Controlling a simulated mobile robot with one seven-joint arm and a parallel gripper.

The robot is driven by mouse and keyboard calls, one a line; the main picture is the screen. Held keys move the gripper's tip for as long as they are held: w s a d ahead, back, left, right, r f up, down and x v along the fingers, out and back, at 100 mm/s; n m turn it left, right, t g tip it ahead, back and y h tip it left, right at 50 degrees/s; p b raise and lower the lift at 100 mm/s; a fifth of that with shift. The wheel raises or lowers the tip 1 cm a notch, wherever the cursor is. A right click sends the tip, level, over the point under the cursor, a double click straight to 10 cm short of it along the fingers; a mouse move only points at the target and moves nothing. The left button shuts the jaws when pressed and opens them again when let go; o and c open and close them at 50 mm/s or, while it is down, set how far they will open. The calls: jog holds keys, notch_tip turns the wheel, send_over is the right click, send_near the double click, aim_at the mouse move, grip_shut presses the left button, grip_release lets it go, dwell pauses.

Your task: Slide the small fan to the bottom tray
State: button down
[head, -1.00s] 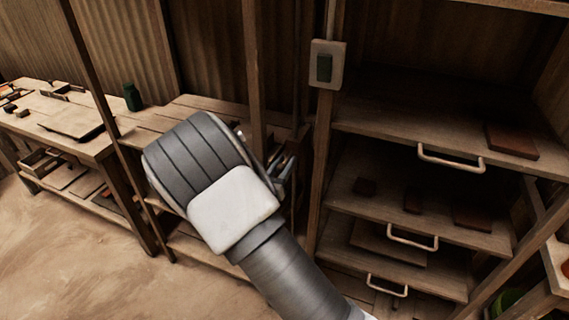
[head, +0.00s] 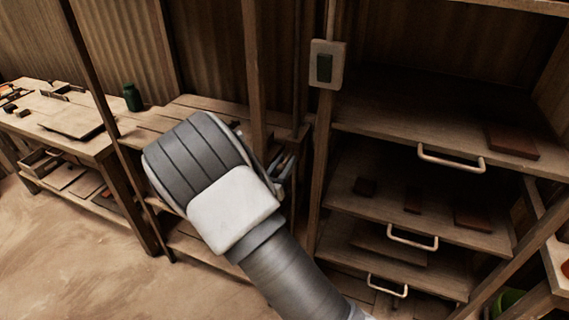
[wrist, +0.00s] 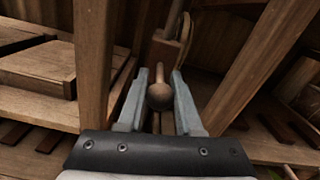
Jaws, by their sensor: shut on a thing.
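My gripper (wrist: 160,84) is shut on a round wooden knob (wrist: 160,96) at the end of a rod, seen in the wrist view. In the head view my wrist hides most of it; only part of the fingers shows past the wrist. At right in the head view stands a wooden rack with sliding trays. The bottom tray has a pale handle (head: 388,286); the tray above it has a handle (head: 412,239), and the upper one a handle (head: 450,160). I cannot make out a small fan in either view.
Wooden posts (wrist: 95,60) stand close on both sides of my gripper. Brown tiles (head: 512,142) lie on the rack's trays. A switch box (head: 325,65) is on the rack's post. A workbench with a green jar (head: 132,97) stands at left. The floor (head: 80,240) is clear.

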jog(key=shift+f, duration=0.1)
notch_tip(320, 180, down, 26)
jog(key=b, duration=1.5)
jog(key=shift+f, duration=0.25)
jog(key=shift+s, duration=0.15)
jog(key=c, duration=0.8)
grip_release()
jog(key=shift+f, duration=0.1)
jog(key=shift+o, duration=0.9)
jog(key=shift+r, duration=0.2)
jog(key=p+v, duration=0.2)
jog(key=v, duration=1.5)
jog(key=shift+p, duration=0.35)
